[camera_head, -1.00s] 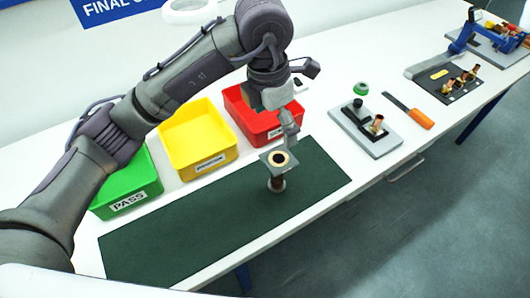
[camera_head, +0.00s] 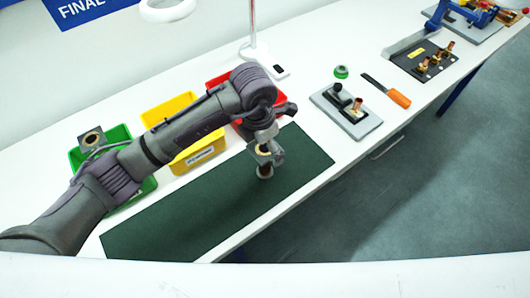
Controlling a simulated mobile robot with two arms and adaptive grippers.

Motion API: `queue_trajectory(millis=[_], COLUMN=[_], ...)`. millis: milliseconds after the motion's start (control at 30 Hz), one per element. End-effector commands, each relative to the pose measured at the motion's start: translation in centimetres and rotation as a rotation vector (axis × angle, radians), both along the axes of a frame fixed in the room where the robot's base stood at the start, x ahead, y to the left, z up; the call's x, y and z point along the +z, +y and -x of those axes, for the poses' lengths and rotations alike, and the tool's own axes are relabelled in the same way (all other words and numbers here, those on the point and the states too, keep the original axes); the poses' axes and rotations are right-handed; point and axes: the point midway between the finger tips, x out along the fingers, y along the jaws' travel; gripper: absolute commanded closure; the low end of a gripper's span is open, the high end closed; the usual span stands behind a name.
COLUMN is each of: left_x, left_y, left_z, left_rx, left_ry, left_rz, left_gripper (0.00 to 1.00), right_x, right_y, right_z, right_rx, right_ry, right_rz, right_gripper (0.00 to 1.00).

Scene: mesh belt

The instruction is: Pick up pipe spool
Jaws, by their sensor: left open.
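The pipe spool (camera_head: 264,171) stands upright on the dark green mat (camera_head: 180,218), near its far right part. My left gripper (camera_head: 268,150) is at the spool's top flange and partly hides it. Its fingers look open and close to the flange; I cannot tell if they touch it. A second piece with a square flange and round hole (camera_head: 91,139) shows in the green bin (camera_head: 151,185), its lower part hidden. My right gripper is not in view.
A yellow bin (camera_head: 205,154) and a red bin (camera_head: 218,80) stand behind the mat, partly covered by my left arm. A grey fixture plate (camera_head: 358,127), an orange-handled tool (camera_head: 399,98) and a black block with copper fittings (camera_head: 413,67) lie to the right.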

Motion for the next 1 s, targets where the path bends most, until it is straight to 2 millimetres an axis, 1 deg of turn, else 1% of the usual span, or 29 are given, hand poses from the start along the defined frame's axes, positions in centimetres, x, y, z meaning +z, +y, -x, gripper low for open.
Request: queue_trajectory(millis=[33, 133, 367, 400, 467, 700, 933, 1000], left_x=[-0.4, -1.3, -1.6, -1.6, -1.6, -1.6, -1.6, -1.5], left_y=[0.0, -0.1, -0.1, -0.1, -0.1, -0.1, -0.1, -0.2], left_z=[-0.1, -0.1, -0.2, -0.2, -0.2, -0.2, -0.2, -0.3], left_rx=[0.003, 0.001, 0.000, 0.000, 0.000, 0.000, 0.000, 0.000], left_ry=[0.002, 0.000, -0.003, -0.003, -0.003, -0.002, -0.003, -0.005], left_rz=[0.001, 0.000, 0.000, 0.000, 0.000, 0.001, 0.000, 0.003], left_gripper=[0.00, 0.00, 0.00, 0.03, 0.13, 0.53, 0.92, 0.93], right_x=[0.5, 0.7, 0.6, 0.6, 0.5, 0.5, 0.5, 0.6], right_y=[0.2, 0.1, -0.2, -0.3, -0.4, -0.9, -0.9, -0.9], right_z=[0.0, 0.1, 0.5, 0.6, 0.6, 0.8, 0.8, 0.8], right_rx=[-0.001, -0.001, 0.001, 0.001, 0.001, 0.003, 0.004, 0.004], right_ry=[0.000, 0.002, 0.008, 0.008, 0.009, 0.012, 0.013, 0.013], right_rz=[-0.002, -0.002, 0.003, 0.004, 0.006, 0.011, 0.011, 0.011], right_gripper=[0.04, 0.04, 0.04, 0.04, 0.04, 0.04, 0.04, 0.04])
